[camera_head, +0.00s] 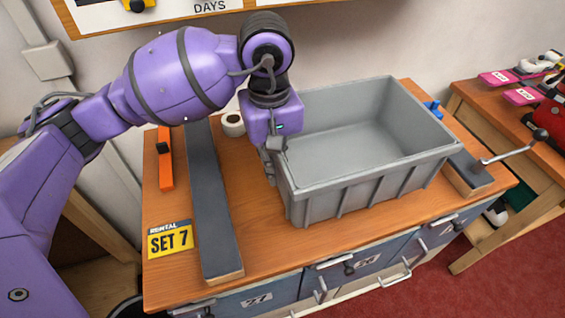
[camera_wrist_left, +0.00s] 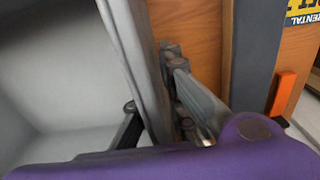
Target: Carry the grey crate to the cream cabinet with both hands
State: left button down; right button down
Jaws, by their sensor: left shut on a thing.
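The grey crate (camera_head: 372,185) is empty and stands upright on the wooden bench top. It also shows in the left wrist view (camera_wrist_left: 50,75), with its rim running between my fingers. My left gripper (camera_head: 272,165) is at the crate's left wall, shut on that wall; it also shows in the left wrist view (camera_wrist_left: 155,105), one finger inside the crate and one outside. My right gripper is not in view. I see no cream cabinet in these views.
The bench (camera_head: 265,240) has blue drawers below. A dark strip (camera_head: 210,200), an orange tool (camera_head: 165,165), a white roll (camera_head: 232,124) and a yellow SET 7 sign (camera_head: 170,240) lie left of the crate. A crank (camera_head: 515,148) juts out right. A second table (camera_head: 480,105) stands at right.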

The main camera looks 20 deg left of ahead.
pick_arm(q)
jog(key=shift+a+f, duration=0.25)
jog(key=shift+f, duration=0.05)
notch_tip(320, 180, down, 3)
jog(key=shift+a+f, duration=0.1)
jog(key=shift+f, duration=0.1)
jog(key=shift+f, duration=0.15)
jog(key=c, duration=1.8)
grip_release()
jog(key=shift+s, duration=0.1)
jog(key=shift+c, duration=0.2)
